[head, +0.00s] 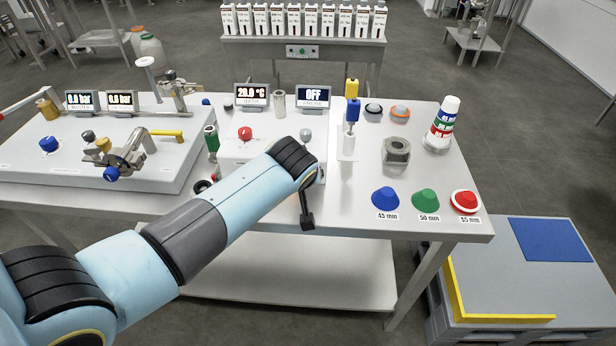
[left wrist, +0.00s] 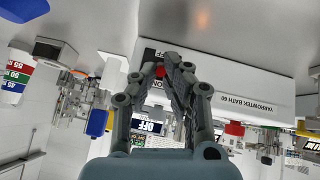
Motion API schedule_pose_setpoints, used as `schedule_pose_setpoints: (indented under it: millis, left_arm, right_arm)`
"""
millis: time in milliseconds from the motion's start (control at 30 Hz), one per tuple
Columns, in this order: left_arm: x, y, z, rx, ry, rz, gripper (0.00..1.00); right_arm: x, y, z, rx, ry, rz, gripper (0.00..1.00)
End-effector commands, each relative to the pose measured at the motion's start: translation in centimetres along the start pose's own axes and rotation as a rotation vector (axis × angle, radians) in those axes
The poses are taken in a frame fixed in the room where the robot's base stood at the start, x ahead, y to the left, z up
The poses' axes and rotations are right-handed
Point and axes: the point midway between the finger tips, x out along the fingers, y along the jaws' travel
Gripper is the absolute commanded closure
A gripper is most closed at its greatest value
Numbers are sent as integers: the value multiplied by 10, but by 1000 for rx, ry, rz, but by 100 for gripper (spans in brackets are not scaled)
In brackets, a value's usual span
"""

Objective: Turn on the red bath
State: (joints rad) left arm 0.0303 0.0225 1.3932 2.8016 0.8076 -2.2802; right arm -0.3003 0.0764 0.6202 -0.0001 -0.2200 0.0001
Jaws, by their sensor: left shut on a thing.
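The bath is a white box (head: 231,150) on the table with a red knob (head: 245,133) and a grey knob (head: 305,134) on top. Its temperature display (head: 252,93) reads 20.0 °C and the display beside it (head: 313,94) reads OFF. In the left wrist view, which is upside down, the bath front (left wrist: 240,85) carries a label and a small red switch (left wrist: 159,71) between OFF and ON marks. My left gripper (left wrist: 168,66) is closed at this switch, its fingers partly covering it. In the head view my left arm hides the switch and fingertips. My right gripper is not visible.
Right of the bath stand a yellow-and-blue part (head: 352,105), a metal ring (head: 397,150), a striped stack (head: 443,122) and blue, green and red cones (head: 425,200). A pressure panel (head: 90,185) with valves is at left. A grey pallet (head: 520,275) stands at lower right.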

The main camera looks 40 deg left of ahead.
Motion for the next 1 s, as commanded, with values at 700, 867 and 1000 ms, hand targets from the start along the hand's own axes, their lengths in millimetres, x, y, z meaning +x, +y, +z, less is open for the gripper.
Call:
schedule_pose_setpoints:
  millis: [700,867,1000]
  left_arm:
    - [0,-1,1,-1,-7,-3,68]
    - [-1,0,1,-1,-6,-2,68]
    - [-14,0,1,-1,-5,-1,68]
  right_arm:
    - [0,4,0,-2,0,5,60]
    - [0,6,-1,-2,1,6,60]
    - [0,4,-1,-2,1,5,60]
